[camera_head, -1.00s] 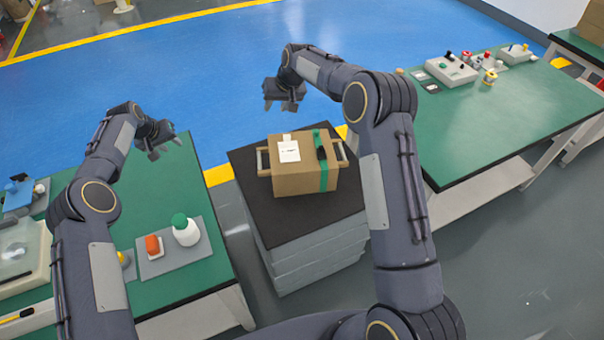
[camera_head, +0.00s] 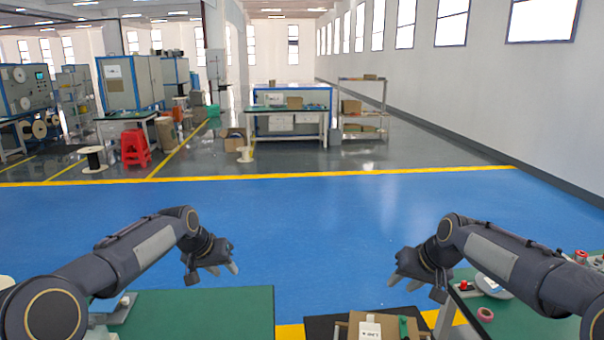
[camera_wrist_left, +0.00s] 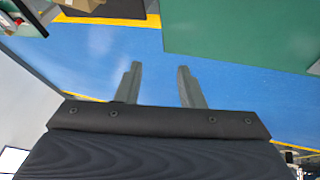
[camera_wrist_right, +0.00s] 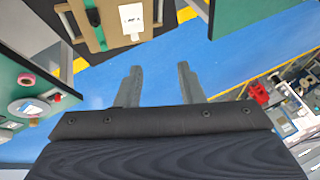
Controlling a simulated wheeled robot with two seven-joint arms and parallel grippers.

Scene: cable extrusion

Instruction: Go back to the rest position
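My left gripper (camera_head: 228,262) is raised over the blue floor, above the far edge of the left green table. In the left wrist view its two fingers (camera_wrist_left: 158,85) stand apart with nothing between them. My right gripper (camera_head: 396,278) is also raised, above and beyond the cardboard box. In the right wrist view its fingers (camera_wrist_right: 160,85) are apart and empty. Both arms are bent, with grippers facing inward and far apart from each other.
The left green table (camera_head: 200,318) and the cardboard box (camera_head: 382,328) lie low in front. The box also shows in the right wrist view (camera_wrist_right: 110,30). A tape ring (camera_head: 485,314) sits on the right table. Beyond, the blue floor (camera_head: 310,220) is clear.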

